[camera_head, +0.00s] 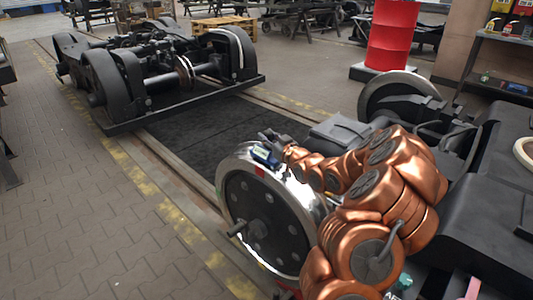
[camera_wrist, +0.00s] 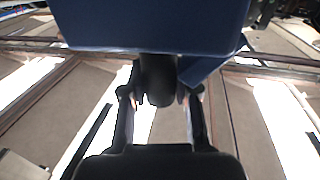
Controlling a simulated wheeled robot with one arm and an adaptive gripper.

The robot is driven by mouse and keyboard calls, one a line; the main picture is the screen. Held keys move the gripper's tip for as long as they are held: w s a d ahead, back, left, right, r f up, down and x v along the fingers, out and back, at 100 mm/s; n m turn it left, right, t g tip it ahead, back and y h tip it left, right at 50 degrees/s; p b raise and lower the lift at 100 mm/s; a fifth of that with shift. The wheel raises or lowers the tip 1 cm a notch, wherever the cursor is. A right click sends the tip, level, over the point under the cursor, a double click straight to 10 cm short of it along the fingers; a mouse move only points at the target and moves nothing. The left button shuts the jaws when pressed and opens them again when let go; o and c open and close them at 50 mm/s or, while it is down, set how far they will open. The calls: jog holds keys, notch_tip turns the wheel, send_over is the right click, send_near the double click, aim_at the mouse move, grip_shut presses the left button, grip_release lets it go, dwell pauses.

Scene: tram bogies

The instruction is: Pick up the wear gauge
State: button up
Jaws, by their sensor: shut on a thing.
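The wear gauge (camera_wrist: 150,22) shows in the wrist view as a large blue body across the top, with a dark rounded part (camera_wrist: 160,80) hanging below it. My gripper (camera_wrist: 160,97) has one finger on each side of this dark part and is shut on the gauge. In the head view, the gauge (camera_head: 264,156) is a small blue and green shape at the top of the shiny wheel rim. My gripper (camera_head: 273,139) is just above it there. I cannot tell whether the gauge touches the rim.
The steel wheel (camera_head: 262,217) stands directly below my gripper, with a red patch near its rim. A black bogie (camera_head: 155,70) stands on the rails at the back left. A red drum (camera_head: 392,35) stands at the back right. The paved floor (camera_head: 80,215) at left is clear.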

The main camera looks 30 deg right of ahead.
grip_shut()
jog(key=shift+r, duration=0.1)
dwell(0.3)
